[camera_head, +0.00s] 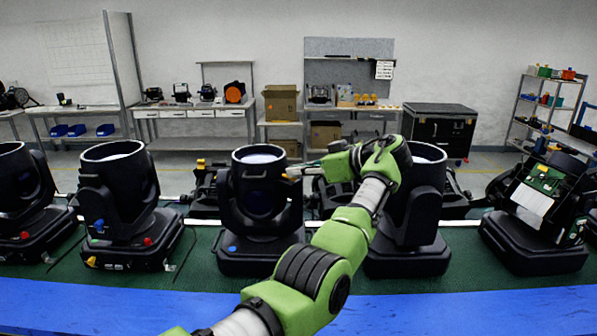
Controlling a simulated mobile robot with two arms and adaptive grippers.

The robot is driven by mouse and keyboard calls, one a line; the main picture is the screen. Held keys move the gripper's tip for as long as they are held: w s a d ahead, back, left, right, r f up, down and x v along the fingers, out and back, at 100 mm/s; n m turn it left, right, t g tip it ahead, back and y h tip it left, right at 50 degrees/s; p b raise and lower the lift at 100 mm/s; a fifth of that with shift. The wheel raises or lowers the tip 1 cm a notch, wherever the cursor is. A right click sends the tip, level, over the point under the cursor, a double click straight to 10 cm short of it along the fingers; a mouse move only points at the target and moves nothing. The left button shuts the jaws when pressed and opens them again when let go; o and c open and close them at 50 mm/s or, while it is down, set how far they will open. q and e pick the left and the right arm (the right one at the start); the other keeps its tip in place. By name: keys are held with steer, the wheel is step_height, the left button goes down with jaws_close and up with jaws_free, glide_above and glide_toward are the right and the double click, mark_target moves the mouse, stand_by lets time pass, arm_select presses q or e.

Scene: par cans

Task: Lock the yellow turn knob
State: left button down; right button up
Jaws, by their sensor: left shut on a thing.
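A black par can (258,195) stands upright on its base in the middle of the row, with its open top showing. At the upper right of its head is a small yellow-orange turn knob (291,178), partly covered. My left gripper (301,172) reaches it from the right, with its fingertips at the knob and shut on it. The fingers are small here, and the knob's exact angle cannot be told. My green left arm covers part of the par can to the right (413,215). My right gripper is not in view.
More par cans stand left (118,200) and right (540,215) along the green mat (190,262). A blue strip (90,312) runs along the front edge. Workbenches, a cardboard box (281,103) and a black case (439,130) are far behind.

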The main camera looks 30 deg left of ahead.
arm_select(q)
steer(key=c, duration=2.2)
jaws_free()
steer(key=shift+s+f, duration=0.1)
steer(key=shift+f, duration=0.2)
steer(key=shift+r, duration=0.15)
steer(key=v, duration=1.1)
steer(key=shift+d+r, duration=0.15)
steer(key=shift+d, duration=0.2)
